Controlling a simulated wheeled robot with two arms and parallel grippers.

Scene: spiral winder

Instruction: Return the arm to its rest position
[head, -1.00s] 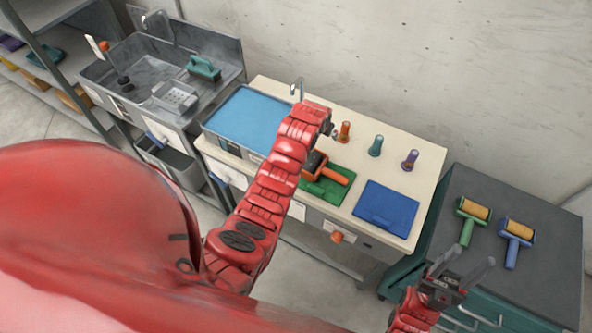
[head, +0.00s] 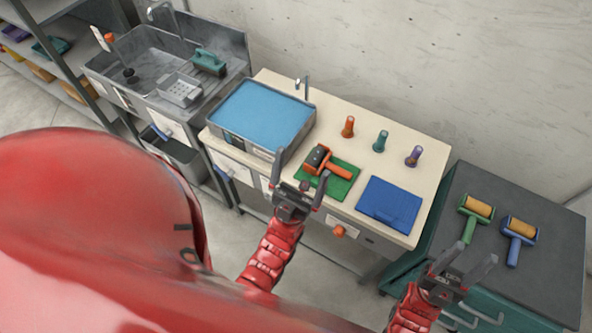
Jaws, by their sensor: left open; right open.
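My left gripper (head: 301,181) is open and empty, in front of the cream table's front edge and pointing up toward it. My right gripper (head: 467,262) is open and empty, in front of the dark cabinet at the lower right. An orange-handled roller with a dark drum (head: 318,159) lies on the green mat (head: 342,186), apart from the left gripper. A blue mat (head: 389,204) lies to its right. Orange (head: 348,126), teal (head: 381,141) and purple (head: 414,156) bottle-like pieces stand along the back of the table.
A tray of blue liquid (head: 262,113) sits on the table's left end. A grey sink (head: 150,75) stands further left. A green roller (head: 474,210) and a blue roller (head: 519,235) lie on the dark cabinet top (head: 545,213). Floor shows below the table.

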